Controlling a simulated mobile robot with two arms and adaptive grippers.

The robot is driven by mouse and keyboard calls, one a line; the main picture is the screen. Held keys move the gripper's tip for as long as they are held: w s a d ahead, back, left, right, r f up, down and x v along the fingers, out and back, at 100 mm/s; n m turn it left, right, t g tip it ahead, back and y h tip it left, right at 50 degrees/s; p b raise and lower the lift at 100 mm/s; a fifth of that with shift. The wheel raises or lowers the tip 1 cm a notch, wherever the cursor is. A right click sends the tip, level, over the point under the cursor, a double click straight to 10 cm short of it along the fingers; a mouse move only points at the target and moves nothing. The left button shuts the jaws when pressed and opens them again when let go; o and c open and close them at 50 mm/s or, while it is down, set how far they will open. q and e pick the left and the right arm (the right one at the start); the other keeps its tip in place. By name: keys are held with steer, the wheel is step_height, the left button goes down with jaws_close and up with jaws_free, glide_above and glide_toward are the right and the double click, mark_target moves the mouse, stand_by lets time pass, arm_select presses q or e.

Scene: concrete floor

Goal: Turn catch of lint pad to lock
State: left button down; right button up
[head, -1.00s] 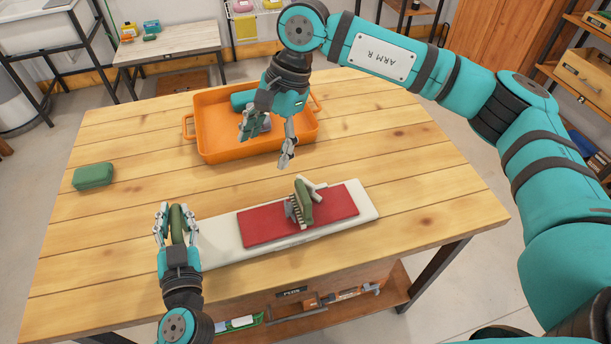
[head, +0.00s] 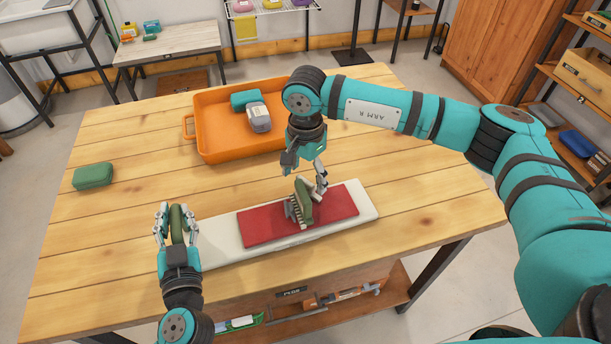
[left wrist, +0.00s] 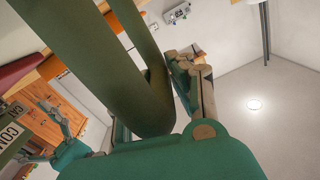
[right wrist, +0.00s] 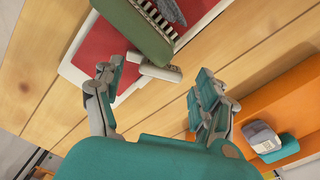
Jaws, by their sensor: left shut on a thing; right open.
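A white board (head: 215,240) with a red pad (head: 262,228) lies on the table. A green piece (head: 304,206) with a toothed strip and a grey clump stands on the red pad; it also shows in the right wrist view (right wrist: 135,25). A cream tab (right wrist: 160,72), which looks like the catch, sticks out from it. My right gripper (head: 308,178) is open just above the green piece. In the right wrist view the tab lies between its spread fingers, a little beyond the tips. My left gripper (head: 177,212) is shut on a green loop handle (left wrist: 150,105) at the board's left end.
An orange tray (head: 215,145) stands behind the board, holding a teal and grey bottle (head: 258,115). A green block (head: 93,176) lies at the table's left. The wooden tabletop between is clear.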

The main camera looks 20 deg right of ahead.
mark_target(306, 182)
steer(key=shift+f, duration=0.55)
steer(key=c, duration=1.2)
steer(key=shift+o, duration=0.2)
steer(key=m, duration=0.4)
steer(key=shift+a+m, duration=0.1)
steer(key=shift+m, duration=0.2)
steer(key=o, duration=1.2)
steer(key=shift+c, duration=0.2)
steer(key=shift+r, duration=0.1)
step_height(306, 182, up, 12)
steer(key=shift+s, duration=0.15)
